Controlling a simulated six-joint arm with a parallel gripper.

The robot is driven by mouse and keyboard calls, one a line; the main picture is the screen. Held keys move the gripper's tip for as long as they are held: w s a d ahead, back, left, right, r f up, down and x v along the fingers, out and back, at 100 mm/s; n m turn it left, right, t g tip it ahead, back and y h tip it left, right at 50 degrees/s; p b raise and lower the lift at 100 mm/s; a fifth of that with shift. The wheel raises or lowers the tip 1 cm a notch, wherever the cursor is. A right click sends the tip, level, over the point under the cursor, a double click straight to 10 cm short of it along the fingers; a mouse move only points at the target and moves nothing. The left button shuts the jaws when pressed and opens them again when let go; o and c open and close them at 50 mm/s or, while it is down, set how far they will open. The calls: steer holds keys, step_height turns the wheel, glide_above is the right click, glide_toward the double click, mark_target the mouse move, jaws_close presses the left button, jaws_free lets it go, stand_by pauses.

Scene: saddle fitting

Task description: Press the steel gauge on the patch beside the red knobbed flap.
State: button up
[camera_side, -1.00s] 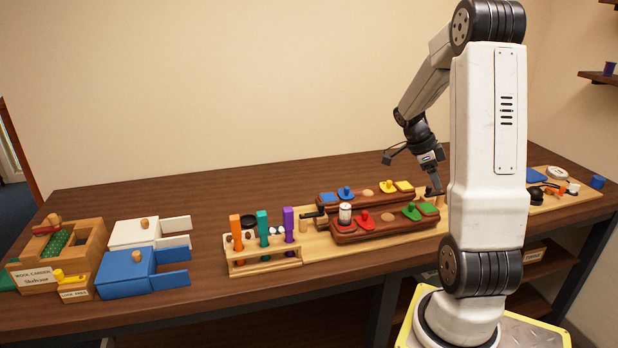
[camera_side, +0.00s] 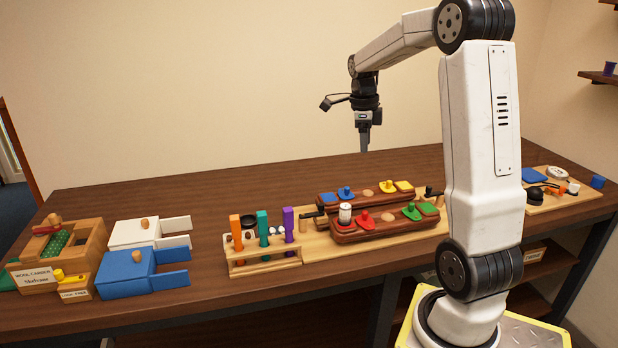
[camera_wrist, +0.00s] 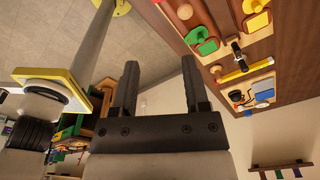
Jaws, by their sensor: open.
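A pale cylinder with a red-brown lower part, likely the steel gauge (camera_side: 345,212), stands upright at the left end of the front brown block (camera_side: 386,229). It is right beside the red knobbed flap (camera_side: 366,217), on its left, and hides any patch under it. My gripper (camera_side: 364,150) hangs empty in the air, above and behind the blocks, with its fingers pointing down. In the wrist view my gripper (camera_wrist: 159,65) shows two fingers apart with nothing between them. The gauge and the red flap cannot be made out in the wrist view.
The front block also bears a green flap (camera_side: 411,213) and green patch (camera_side: 428,208). A rear block carries a blue flap (camera_side: 346,193) and yellow flap (camera_side: 388,186). A rack with coloured handles (camera_side: 263,229) and blue box (camera_side: 126,273) stand left. The table behind is clear.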

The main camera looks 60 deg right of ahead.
steer(key=shift+t, duration=0.5)
steer(key=w, duration=0.1)
steer(key=w+a+r, duration=0.2)
steer(key=shift+w, duration=0.2)
steer(key=shift+a, duration=0.1)
steer(key=w+a+f+n+t, duration=0.1)
steer(key=a+f+n, duration=0.4)
steer(key=a+n, duration=0.3)
steer(key=w+a+f+n, duration=0.2)
steer(key=a+f+n, duration=0.2)
steer(key=a+n, duration=0.45)
steer(key=s+a+f+n, duration=0.3)
steer(key=a+n, duration=0.3)
steer(key=n, duration=0.2)
steer(key=s+a+f+n+t, duration=0.1)
steer(key=s+a+f+n, duration=0.3)
steer(key=a+n, duration=0.3)
steer(key=shift+f+n+t, duration=0.15)
steer(key=shift+n+t, duration=0.15)
steer(key=shift+n, duration=0.55)
